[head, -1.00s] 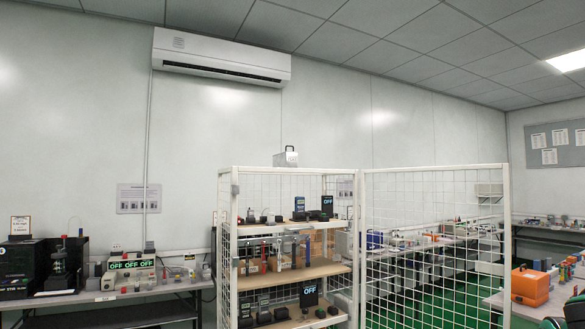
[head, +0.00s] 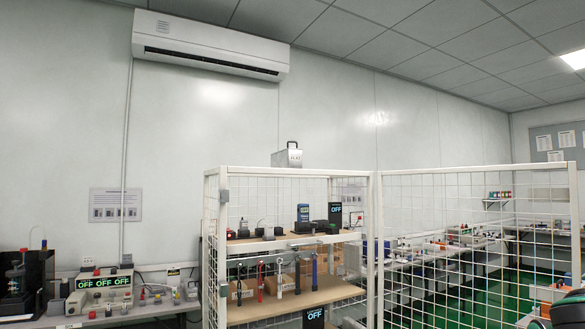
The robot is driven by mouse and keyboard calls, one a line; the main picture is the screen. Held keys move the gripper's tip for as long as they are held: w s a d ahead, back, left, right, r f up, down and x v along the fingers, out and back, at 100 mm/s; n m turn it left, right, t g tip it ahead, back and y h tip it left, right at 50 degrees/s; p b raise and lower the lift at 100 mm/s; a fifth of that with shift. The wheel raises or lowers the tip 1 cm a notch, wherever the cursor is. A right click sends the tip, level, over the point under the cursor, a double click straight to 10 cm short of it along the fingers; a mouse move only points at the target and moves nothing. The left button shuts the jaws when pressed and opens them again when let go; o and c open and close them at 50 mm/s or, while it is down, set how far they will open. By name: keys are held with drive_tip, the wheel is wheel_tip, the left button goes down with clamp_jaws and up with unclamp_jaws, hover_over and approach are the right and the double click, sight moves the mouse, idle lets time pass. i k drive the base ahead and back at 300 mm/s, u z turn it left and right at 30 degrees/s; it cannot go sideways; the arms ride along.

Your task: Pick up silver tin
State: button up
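A silver box-shaped tin with a dark handle on top (head: 287,158) sits on top of the white wire-mesh cage, near its back edge, in the head view. Small dark lettering shows on its front, too small to read. No other silver tin is clearly visible. My gripper is not in view, so its state does not show.
The white mesh cage (head: 212,250) has wooden shelves holding handheld testers, several with "OFF" displays. Its mesh door (head: 475,172) stands open to the right. A bench (head: 95,318) with instruments lies left, more benches stand behind right, with green floor between.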

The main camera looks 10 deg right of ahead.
sight(288, 158)
drive_tip(key=u, duration=2)
drive_tip(key=i, duration=2.1)
drive_tip(key=z, duration=2.25)
